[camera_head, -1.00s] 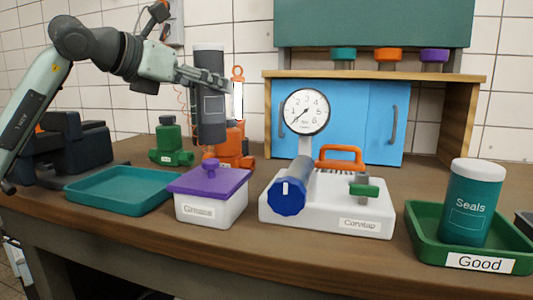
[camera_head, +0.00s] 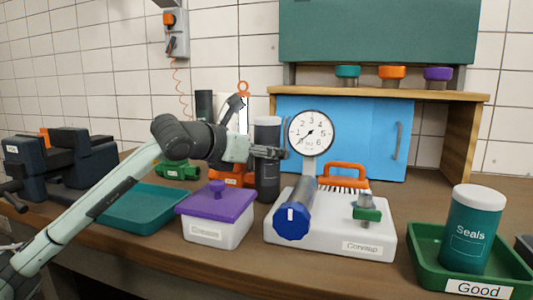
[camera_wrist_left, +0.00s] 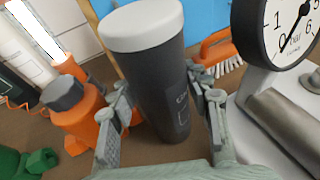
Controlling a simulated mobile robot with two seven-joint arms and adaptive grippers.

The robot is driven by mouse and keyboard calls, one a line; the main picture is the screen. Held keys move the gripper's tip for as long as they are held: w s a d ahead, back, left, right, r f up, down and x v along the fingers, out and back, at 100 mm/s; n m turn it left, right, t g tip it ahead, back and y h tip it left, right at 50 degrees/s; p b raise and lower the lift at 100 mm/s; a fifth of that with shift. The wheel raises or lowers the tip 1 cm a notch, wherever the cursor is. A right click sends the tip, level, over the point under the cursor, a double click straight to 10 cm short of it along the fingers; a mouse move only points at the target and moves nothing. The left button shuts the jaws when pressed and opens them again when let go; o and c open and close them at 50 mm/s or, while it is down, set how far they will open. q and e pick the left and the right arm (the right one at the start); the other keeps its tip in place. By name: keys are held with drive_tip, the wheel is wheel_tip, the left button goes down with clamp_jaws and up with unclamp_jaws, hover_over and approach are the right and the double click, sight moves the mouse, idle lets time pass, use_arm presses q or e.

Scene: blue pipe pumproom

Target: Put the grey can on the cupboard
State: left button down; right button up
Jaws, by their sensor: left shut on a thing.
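The grey can (camera_head: 267,172) is a tall dark grey cylinder with a pale lid. It is upright between the orange bottle and the gauge device, its base at about the bench top; I cannot tell if it touches the bench. My left gripper (camera_head: 271,152) is shut on it from the left. In the left wrist view the can (camera_wrist_left: 156,75) is between the two fingers (camera_wrist_left: 163,125). The cupboard (camera_head: 345,130) has blue doors and a wooden top (camera_head: 390,93), and stands behind the can. My right gripper is not in view.
A gauge (camera_head: 311,134) on a white device (camera_head: 330,225) is right of the can. A purple-lidded box (camera_head: 215,212) and teal tray (camera_head: 140,210) are in front and left. Orange, teal and purple knobs (camera_head: 392,74) stand on the cupboard top. A green tray (camera_head: 425,255) holds a Seals can (camera_head: 470,230).

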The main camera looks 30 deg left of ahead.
use_arm(q)
drive_tip(key=shift+f, duration=0.1)
idle(0.3)
drive_tip(key=c, duration=0.7)
unclamp_jaws()
drive_tip(key=shift+f, duration=0.1)
drive_tip(key=shift+c, duration=0.2)
